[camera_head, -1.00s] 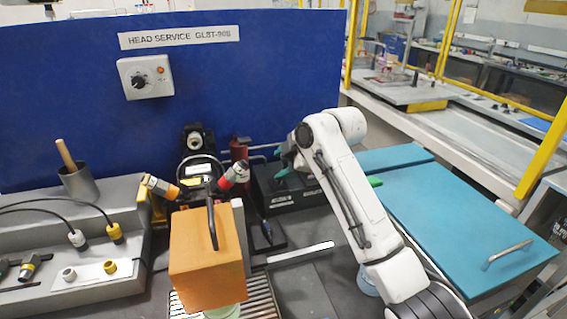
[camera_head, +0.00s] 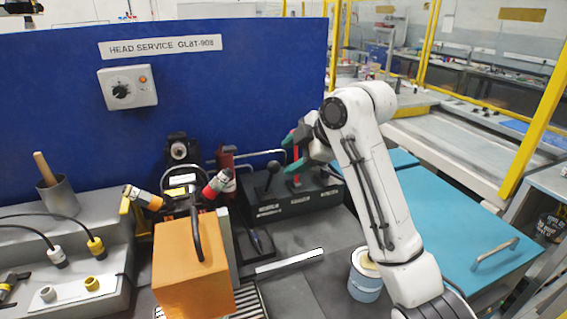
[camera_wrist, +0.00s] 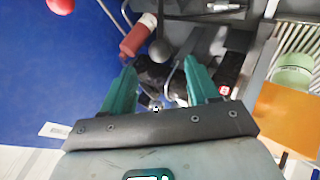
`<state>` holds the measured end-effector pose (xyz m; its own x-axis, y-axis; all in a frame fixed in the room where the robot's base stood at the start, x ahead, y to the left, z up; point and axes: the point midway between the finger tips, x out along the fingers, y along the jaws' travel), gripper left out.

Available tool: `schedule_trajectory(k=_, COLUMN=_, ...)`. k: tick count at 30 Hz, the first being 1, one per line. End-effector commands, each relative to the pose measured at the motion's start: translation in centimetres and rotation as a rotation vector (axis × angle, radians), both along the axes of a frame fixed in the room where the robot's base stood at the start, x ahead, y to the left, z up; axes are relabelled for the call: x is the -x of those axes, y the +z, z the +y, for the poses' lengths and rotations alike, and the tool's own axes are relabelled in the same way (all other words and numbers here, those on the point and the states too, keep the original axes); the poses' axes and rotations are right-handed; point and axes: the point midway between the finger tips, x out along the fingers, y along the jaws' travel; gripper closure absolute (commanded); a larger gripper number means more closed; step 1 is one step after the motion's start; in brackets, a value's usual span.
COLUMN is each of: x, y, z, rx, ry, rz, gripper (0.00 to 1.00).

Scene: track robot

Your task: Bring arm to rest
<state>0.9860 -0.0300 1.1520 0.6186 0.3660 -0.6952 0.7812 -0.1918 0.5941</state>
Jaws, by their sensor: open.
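My gripper (camera_head: 294,153) is open and empty, with two green fingers spread apart. In the head view it hangs above and in front of the black lever box (camera_head: 270,206), its fingers pointing left toward the blue panel. In the wrist view, the open gripper (camera_wrist: 160,68) has nothing between its fingertips. My white arm rises from the lower right and bends at a high elbow. The lever box carries a black-knobbed lever (camera_head: 272,168) and a red lever (camera_head: 296,160) close to the fingers. Whether a finger touches the red lever I cannot tell.
An orange box (camera_head: 190,270) with a black handle stands at front left. A blue-and-white can (camera_head: 365,282) stands beside my arm. A teal lid (camera_head: 455,225) lies to the right. The blue panel (camera_head: 60,100) closes off the back.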

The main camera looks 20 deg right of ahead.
Motion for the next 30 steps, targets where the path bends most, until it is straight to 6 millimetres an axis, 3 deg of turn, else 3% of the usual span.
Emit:
schedule_trajectory(k=18, x=0.4, y=0.7, z=-0.2, rx=0.001, ry=-0.001, rz=0.0, gripper=0.4)
schedule_trajectory(k=30, x=0.4, y=6.9, z=-0.2, rx=0.001, ry=-0.001, rz=0.0, gripper=0.4)
